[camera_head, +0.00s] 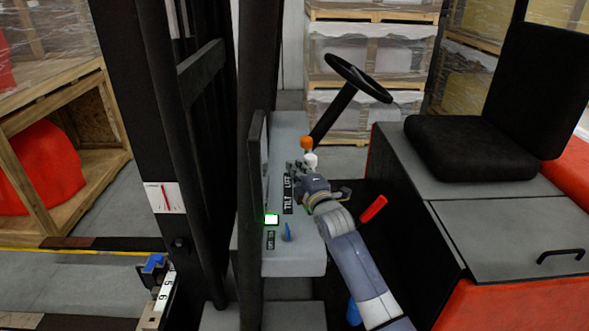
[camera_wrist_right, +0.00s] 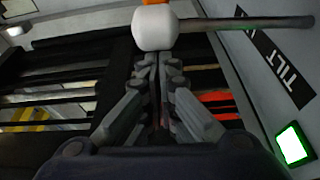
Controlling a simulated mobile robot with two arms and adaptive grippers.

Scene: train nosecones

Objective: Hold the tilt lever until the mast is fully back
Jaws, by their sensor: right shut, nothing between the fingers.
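The tilt lever with a white knob (camera_head: 310,160) stands on the grey console, beside the orange-knobbed lever (camera_head: 306,143). In the right wrist view the white knob (camera_wrist_right: 155,28) is just ahead of my fingertips, and its rod runs right towards the TILT label (camera_wrist_right: 283,58). My right gripper (camera_wrist_right: 158,62) is shut and empty, its tips at or very near the knob; contact is unclear. In the head view my right gripper (camera_head: 303,170) reaches over the console. The dark mast (camera_head: 155,110) stands at the left; a small plate with a red mark (camera_head: 165,197) is on it. My left gripper is not in view.
The console (camera_head: 300,262) has a lit green screen (camera_head: 271,219) and a blue knob (camera_head: 287,232). A steering wheel (camera_head: 357,77) is behind the levers. A red-handled lever (camera_head: 373,208) is close to my right arm. The seat (camera_head: 470,150) is at right.

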